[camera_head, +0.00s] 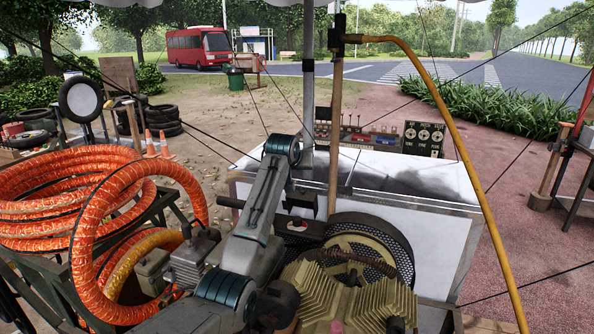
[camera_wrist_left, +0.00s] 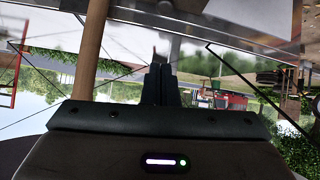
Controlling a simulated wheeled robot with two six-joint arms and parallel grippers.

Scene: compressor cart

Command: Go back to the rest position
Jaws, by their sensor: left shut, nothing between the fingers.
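My left arm (camera_head: 255,225) comes up from the bottom of the head view, bends at a raised elbow and folds down toward the compressor. In the wrist view my left gripper (camera_wrist_left: 161,84) has its two dark fingers together with nothing between them. In the head view I cannot make out its fingertips. The yellowish finned compressor (camera_head: 350,300) with its large pulley wheel (camera_head: 372,245) is just below and right of the arm. My right gripper is not in view.
An upright wooden pole (camera_head: 335,120) stands close behind the wrist, with a yellow hose (camera_head: 450,120) arching right from its top. Orange hose coils (camera_head: 85,210) lie at left. A white-sided cart top (camera_head: 410,180) is behind the compressor. Thin dark lines cross the scene.

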